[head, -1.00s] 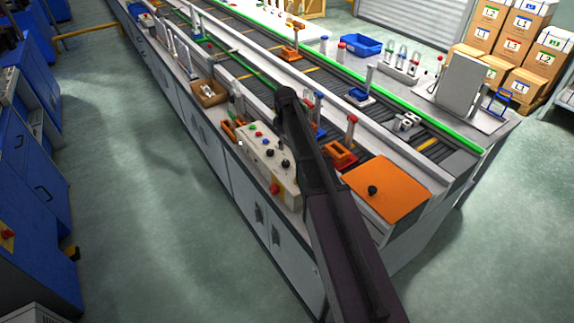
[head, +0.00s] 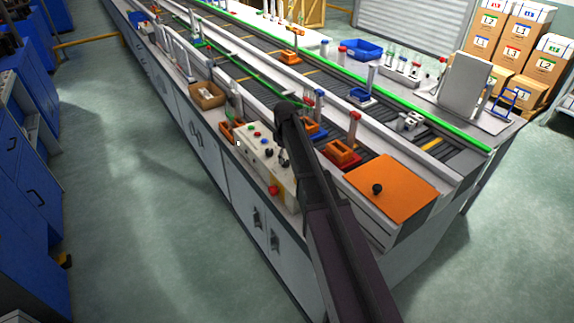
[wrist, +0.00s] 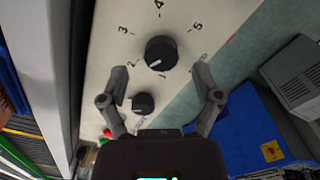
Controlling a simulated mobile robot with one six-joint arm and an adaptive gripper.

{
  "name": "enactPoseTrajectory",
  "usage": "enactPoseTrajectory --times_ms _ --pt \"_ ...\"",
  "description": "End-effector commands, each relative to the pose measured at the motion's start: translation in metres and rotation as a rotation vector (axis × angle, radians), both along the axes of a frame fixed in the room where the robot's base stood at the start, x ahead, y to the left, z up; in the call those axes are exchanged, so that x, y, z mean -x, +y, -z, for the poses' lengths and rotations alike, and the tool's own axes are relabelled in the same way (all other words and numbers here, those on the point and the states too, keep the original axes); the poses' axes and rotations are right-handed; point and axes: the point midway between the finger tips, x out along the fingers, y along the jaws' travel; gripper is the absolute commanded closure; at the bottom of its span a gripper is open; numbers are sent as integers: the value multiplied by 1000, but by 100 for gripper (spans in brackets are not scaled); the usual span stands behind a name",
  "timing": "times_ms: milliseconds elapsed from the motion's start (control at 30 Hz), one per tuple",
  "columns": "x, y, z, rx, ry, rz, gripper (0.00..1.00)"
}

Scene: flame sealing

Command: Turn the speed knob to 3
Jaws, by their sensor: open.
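The black speed knob (wrist: 161,52) sits on the pale panel face in the wrist view, ringed by printed numbers. Its white mark is on its lower-left side, toward the 2 and away from the 3, which is at upper left. My gripper (wrist: 161,72) is open, with its fingers on either side of the knob and apart from it. A smaller black knob (wrist: 143,103) sits below it, between the fingers. In the head view the control panel (head: 252,153) stands at the bench edge, with my arm over its right part, partly hiding its knobs.
The panel carries coloured buttons and a red button (head: 274,190). An orange board (head: 400,185) with a black knob lies to the right. A brown box (head: 207,96) stands farther along the bench. Conveyors run behind; the left floor is clear.

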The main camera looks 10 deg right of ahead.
Motion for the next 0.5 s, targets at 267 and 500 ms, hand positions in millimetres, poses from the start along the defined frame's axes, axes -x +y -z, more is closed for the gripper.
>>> enactPoseTrajectory --times_ms 267,500 --pt "0 0 19 0 0 0 18" --pt "0 0 22 0 0 0 18"
